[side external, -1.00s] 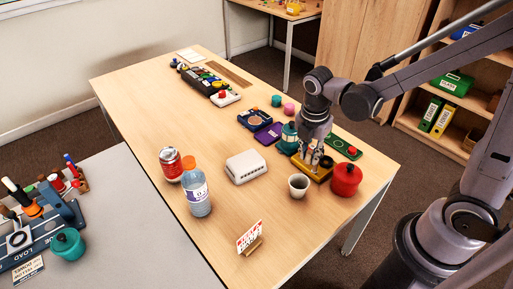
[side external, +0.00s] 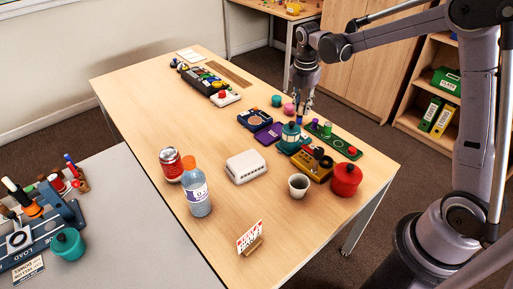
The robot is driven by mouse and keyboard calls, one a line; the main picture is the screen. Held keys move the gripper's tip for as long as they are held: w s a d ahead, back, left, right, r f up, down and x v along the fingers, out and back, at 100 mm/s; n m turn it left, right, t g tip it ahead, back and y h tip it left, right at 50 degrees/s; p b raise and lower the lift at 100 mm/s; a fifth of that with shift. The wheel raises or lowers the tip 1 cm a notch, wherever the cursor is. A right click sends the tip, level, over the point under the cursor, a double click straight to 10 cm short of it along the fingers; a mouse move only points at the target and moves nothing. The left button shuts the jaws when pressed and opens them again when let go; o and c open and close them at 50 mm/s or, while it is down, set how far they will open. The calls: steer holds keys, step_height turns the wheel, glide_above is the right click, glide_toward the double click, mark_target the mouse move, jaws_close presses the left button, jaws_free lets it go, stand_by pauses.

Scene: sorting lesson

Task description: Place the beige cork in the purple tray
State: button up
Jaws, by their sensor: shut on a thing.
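My gripper (side external: 303,112) points down above the far right part of the wooden table, over the area behind the teal pot. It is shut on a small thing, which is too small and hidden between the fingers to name. I cannot make out the beige cork anywhere on the table. A flat purple piece (side external: 268,133), which looks like the purple tray, lies left of the teal pot. My gripper is behind it and to its right, apart from it.
The teal pot (side external: 290,140), a yellow tray with dark and red pieces (side external: 318,178), a green board (side external: 338,141) and a red pot (side external: 346,178) crowd the right side. A white box (side external: 246,167), cup (side external: 298,186), can (side external: 171,163) and bottle (side external: 196,197) stand nearer.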

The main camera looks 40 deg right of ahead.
steer(key=w+d+f, duration=0.1)
steer(key=w+d, duration=0.4)
steer(key=d, duration=0.5)
glide_above(273, 133)
steer(key=shift+n, duration=0.4)
step_height(273, 133, down, 12)
steer(key=shift+a+r, duration=0.1)
steer(key=shift+f, duration=2.05)
steer(key=shift+f, duration=0.15)
steer(key=o, duration=0.4)
steer(key=shift+c, duration=0.2)
